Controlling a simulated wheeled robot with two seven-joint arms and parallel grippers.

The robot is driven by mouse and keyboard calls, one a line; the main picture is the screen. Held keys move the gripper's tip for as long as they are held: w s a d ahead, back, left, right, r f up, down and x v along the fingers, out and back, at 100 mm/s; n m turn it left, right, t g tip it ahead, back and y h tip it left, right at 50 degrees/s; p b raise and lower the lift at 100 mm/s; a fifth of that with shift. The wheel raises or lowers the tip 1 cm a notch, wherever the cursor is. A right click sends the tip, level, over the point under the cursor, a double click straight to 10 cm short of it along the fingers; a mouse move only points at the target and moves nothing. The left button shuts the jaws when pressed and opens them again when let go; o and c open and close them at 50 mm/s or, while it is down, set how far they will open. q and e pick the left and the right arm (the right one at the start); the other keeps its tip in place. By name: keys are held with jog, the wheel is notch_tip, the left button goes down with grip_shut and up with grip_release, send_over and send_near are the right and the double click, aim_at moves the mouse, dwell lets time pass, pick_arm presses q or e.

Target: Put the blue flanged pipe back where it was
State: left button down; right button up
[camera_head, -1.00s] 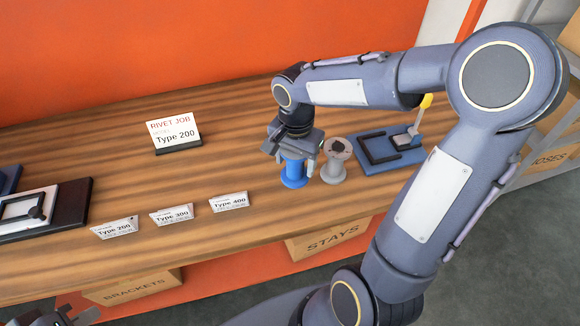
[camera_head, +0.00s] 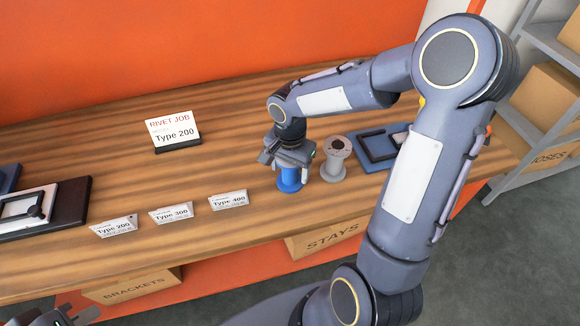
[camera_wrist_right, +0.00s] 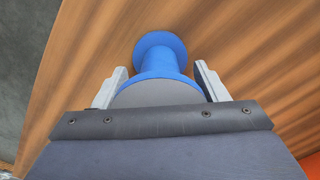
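The blue flanged pipe (camera_head: 289,181) is upright at the table's front part, just left of a grey flanged pipe (camera_head: 335,160). My right gripper (camera_head: 291,160) is above it, pointing down, and hides its upper end. In the right wrist view, the blue pipe's (camera_wrist_right: 160,62) near flange sits between the two fingers (camera_wrist_right: 160,82), which lie close against its rim. I cannot tell whether the lower flange touches the table. My left gripper (camera_head: 72,317) shows only partly at the lower left edge, and its fingertips are cut off.
A blue fixture (camera_head: 376,150) stands right of the grey pipe, partly behind my right arm. Type cards (camera_head: 171,214) line the front edge, and a "Rivet Job" sign (camera_head: 174,131) stands further back. A dark tray (camera_head: 70,205) is at far left. The middle of the table is clear.

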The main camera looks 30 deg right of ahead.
jog(key=o, duration=0.4)
jog(key=shift+c, duration=0.2)
jog(key=shift+r, duration=0.1)
notch_tip(320, 180, up, 12)
jog(key=shift+f, duration=0.15)
jog(key=s+a+n+t+y, duration=0.2)
jog(key=s+n, duration=0.3)
jog(key=s, duration=0.3)
jog(key=s+a+n+t+y, duration=0.1)
jog(key=s+a+n+t, duration=0.1)
jog(key=s+n, duration=0.3)
jog(key=shift+s+t+y, duration=0.4)
jog(key=shift+s+t, duration=0.4)
jog(key=shift+s, duration=1.2)
